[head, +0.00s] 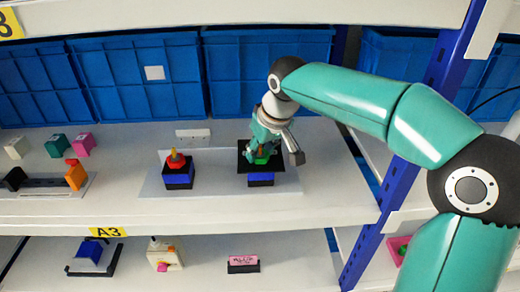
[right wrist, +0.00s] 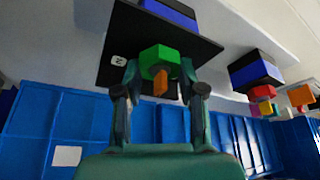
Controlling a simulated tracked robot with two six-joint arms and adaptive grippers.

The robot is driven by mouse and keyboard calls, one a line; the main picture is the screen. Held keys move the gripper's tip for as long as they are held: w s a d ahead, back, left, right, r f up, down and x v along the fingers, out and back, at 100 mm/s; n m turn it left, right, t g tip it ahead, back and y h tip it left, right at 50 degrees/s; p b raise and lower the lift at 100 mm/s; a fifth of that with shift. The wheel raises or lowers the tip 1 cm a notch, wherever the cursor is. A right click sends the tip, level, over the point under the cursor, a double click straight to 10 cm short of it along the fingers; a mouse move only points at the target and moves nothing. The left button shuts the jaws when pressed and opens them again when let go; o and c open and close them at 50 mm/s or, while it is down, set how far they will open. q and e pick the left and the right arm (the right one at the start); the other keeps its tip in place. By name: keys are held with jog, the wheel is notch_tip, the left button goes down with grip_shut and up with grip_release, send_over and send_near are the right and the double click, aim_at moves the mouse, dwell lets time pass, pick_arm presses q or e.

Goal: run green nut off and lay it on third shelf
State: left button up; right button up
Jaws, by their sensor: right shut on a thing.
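The green nut (head: 262,159) sits at the black square plate (head: 246,151) on top of a blue and black block (head: 260,180) on the middle shelf. In the right wrist view the green nut (right wrist: 157,57) is around an orange bolt (right wrist: 160,86), whose end sticks out of it. My right gripper (head: 263,152) comes from above and is shut on the nut, one finger on each side; the wrist view shows these fingers (right wrist: 160,77). My fingers partly hide the nut in the head view. My left gripper is not in view. The shelf (head: 110,206) has a yellow A3 label (head: 108,232) below its front edge.
A block with a red and yellow knob (head: 177,169) stands left of the plate. Coloured parts and an orange bracket (head: 75,175) are farther left. Blue bins (head: 265,80) line the back.

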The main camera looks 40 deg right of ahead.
jog(key=shift+r+p, duration=2.35)
jog(key=shift+r, duration=0.4)
